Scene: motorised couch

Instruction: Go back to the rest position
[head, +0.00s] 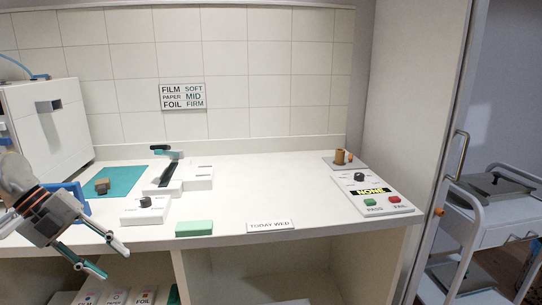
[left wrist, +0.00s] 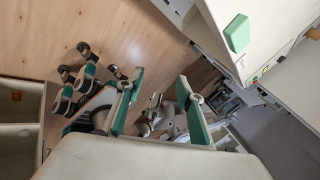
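My left gripper (head: 111,263) is at the lower left in the head view, in front of the counter's front edge. Its two fingers are apart with nothing between them. In the left wrist view the teal fingers of the left gripper (left wrist: 160,100) are also spread, with wooden floor and parts of my own body beyond. My right gripper does not show clearly in either view.
A trolley (head: 490,238) stands right.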

